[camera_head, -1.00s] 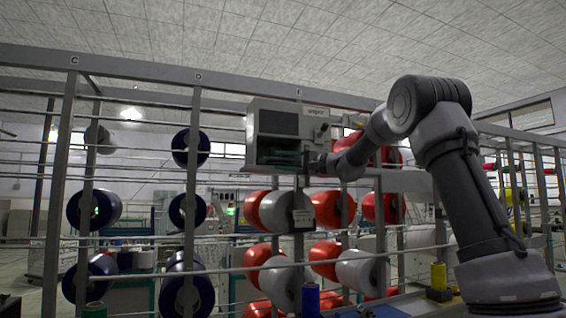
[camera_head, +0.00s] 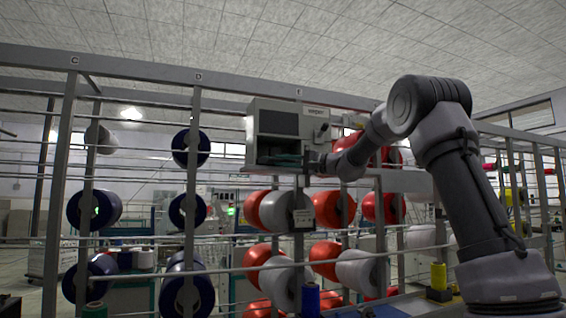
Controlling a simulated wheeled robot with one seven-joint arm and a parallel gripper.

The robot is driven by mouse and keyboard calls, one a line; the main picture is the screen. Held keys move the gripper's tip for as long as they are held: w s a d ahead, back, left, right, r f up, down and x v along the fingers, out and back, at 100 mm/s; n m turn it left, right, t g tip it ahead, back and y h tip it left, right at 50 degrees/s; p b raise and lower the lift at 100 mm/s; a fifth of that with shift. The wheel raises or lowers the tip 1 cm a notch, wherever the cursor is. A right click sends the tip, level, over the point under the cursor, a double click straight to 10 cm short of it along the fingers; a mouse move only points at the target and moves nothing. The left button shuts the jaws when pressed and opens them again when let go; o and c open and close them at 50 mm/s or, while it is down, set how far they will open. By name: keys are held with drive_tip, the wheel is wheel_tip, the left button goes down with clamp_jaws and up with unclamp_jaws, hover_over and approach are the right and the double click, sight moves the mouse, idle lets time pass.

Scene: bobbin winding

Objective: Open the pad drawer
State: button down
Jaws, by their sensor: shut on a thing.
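A light grey machine box (camera_head: 257,112) with a dark front panel is mounted on the rack, upper middle. In its lower opening a dark teal drawer-like part (camera_head: 287,158) shows, which I take for the pad drawer. My arm reaches in from the right, and my gripper (camera_head: 307,162) is at the right end of this opening, against the teal part. It is shut on the pad drawer, though the fingers and any handle are too small and dark to make out. How far the drawer stands out cannot be told.
Red and white spools (camera_head: 274,212) hang on the rack below the box. Dark blue spools (camera_head: 94,210) hang to the left. Metal posts and thin rods cross the space around my arm.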

idle(0.8)
drive_tip(key=s+d, duration=0.3)
drive_tip(key=s, duration=0.5)
drive_tip(key=shift+s, duration=0.4)
drive_tip(key=c, duration=0.8)
unclamp_jaws()
drive_tip(key=shift+c, duration=0.2)
drive_tip(key=v, duration=1.1)
drive_tip(key=shift+a+f, duration=0.1)
